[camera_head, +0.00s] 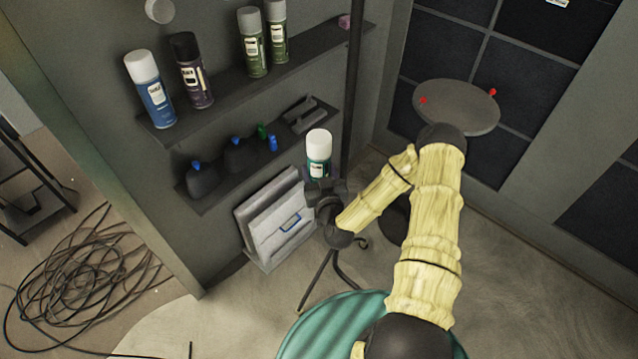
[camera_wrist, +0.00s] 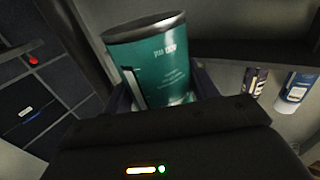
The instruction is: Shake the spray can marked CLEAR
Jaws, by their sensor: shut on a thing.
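A teal spray can with a white cap (camera_head: 318,147) is in my gripper (camera_head: 325,186), in front of the wall shelves in the head view. The gripper is shut around the lower part of the can as seen there, and the can stands nearly upright with its cap up. In the wrist view the teal can (camera_wrist: 152,62) fills the middle, between the dark fingers (camera_wrist: 165,98). Small print shows on it, too blurred to read, so I cannot confirm the word CLEAR.
The upper shelf (camera_head: 235,88) holds several spray cans, including a blue one (camera_head: 150,88) and a purple one (camera_head: 191,70). The lower shelf (camera_head: 215,186) holds small dark bottles. A round grey disc (camera_head: 455,105) stands at right. Coiled cable (camera_head: 85,265) lies on the left floor.

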